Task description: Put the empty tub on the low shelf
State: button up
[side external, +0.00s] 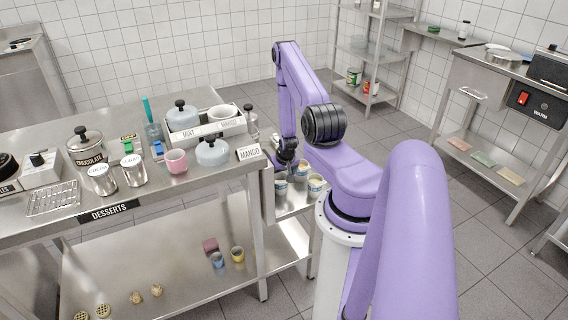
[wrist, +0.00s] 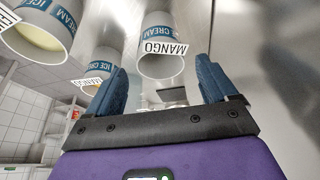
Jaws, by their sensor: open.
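Several white ice cream tubs with blue bands stand on a steel side stand (side external: 297,203) at the end of the desserts table. In the wrist view, the tub labelled MANGO (wrist: 160,66) shows a bare grey inside and looks empty. The tub at upper left (wrist: 38,38) holds something pale yellow. A third tub (wrist: 98,68) is partly behind my finger. My gripper (wrist: 163,88) is open, with the MANGO tub showing between its blue fingertips; contact cannot be told. In the side view my gripper (side external: 287,160) is just above the tubs. A low shelf (side external: 292,241) lies beneath them.
Open floor (side external: 390,140) lies to the right.

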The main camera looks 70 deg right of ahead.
jog(key=v, duration=0.9)
jog(key=shift+r, duration=0.15)
